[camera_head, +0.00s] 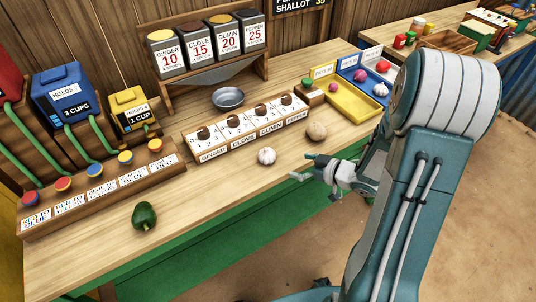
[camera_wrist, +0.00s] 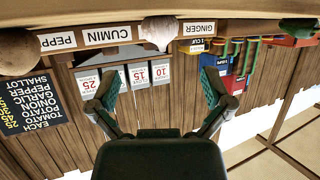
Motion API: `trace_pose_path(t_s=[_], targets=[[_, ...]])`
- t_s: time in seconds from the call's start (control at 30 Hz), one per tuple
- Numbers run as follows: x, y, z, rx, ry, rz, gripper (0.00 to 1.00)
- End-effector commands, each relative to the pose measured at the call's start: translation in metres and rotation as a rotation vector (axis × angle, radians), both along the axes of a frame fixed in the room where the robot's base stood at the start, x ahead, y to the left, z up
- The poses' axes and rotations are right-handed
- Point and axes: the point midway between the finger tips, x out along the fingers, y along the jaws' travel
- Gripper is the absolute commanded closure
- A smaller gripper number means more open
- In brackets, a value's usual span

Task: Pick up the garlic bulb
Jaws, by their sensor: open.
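The garlic bulb (camera_head: 266,156) is white and sits on the wooden counter, in front of the rack labelled ginger, clove, cumin and pepper. My gripper (camera_head: 303,167) is open and empty, just right of the bulb near the counter's front edge, apart from it. In the wrist view, which is upside down, the bulb (camera_wrist: 160,30) shows at the top middle. It lies beyond the gap between the spread fingers of my gripper (camera_wrist: 158,88), roughly centred on it.
A brown potato (camera_head: 316,131) lies behind my gripper, right of the bulb. A green pepper (camera_head: 145,215) lies at front left. The labelled rack (camera_head: 247,132) and a metal bowl (camera_head: 228,98) stand behind. A yellow tray (camera_head: 352,104) is at right. Counter left of the bulb is clear.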

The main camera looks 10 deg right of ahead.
Motion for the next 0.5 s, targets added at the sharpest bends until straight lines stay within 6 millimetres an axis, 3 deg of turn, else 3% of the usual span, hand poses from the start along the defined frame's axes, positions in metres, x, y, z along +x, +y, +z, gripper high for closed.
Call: trace_pose_path(t_s=[0.2, 0.5], targets=[[0.025, 0.022, -0.014, 0.002, 0.002, 0.006, 0.0], [0.047, 0.037, -0.023, 0.001, -0.001, 0.003, 0.0]])
